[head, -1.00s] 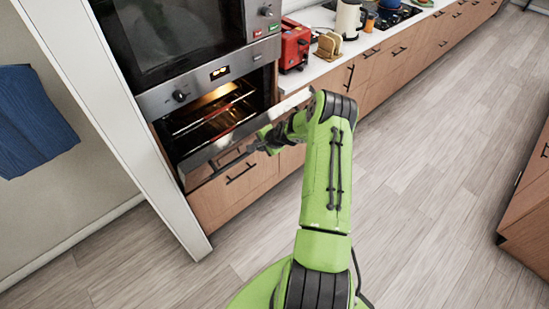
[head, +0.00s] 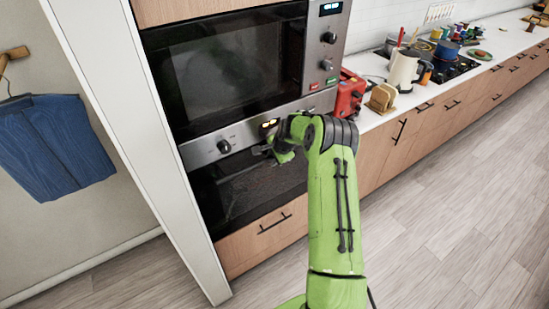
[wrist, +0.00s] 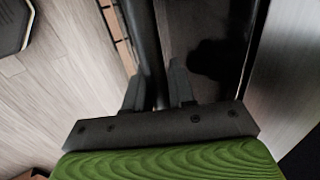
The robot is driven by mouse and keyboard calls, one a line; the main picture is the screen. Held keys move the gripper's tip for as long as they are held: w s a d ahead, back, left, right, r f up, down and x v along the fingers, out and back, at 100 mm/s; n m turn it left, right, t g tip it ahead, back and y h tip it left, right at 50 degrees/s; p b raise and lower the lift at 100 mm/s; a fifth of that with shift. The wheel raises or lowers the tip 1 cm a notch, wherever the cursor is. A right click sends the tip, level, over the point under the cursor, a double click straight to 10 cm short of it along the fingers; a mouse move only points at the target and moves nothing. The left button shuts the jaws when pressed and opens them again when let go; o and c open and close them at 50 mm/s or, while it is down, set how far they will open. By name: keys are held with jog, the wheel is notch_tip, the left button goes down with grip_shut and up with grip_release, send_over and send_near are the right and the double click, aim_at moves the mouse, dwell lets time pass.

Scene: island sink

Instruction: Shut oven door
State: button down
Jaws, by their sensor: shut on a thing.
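The oven door (head: 235,195) is a dark glass panel below the oven's control strip. In the head view it stands upright, against or very near the oven front; I cannot tell whether a small gap is left. The oven's inside is hidden. My gripper (head: 276,152) is at the upper right part of the door, partly hidden by my own green arm. In the wrist view, my gripper (wrist: 157,78) has its two fingers on either side of the dark bar handle (wrist: 145,40) and is shut on it. The door glass (wrist: 205,45) shows right of the bar.
A microwave (head: 235,65) is built in above the oven. A wooden drawer (head: 262,238) lies below. A red toaster (head: 350,95) and a kettle (head: 404,68) stand on the counter at right. A white side panel (head: 140,150) borders the oven on the left. The wooden floor at right is clear.

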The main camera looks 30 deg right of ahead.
jog(key=shift+a+f, duration=0.1)
jog(key=shift+f, duration=0.05)
jog(key=c, duration=1.1)
grip_release()
jog(key=shift+c, duration=0.2)
jog(key=shift+o, duration=0.4)
jog(key=shift+w, duration=0.1)
jog(key=shift+r, duration=0.2)
jog(key=b+v, duration=0.1)
jog(key=v, duration=1.4)
jog(key=shift+r, duration=0.1)
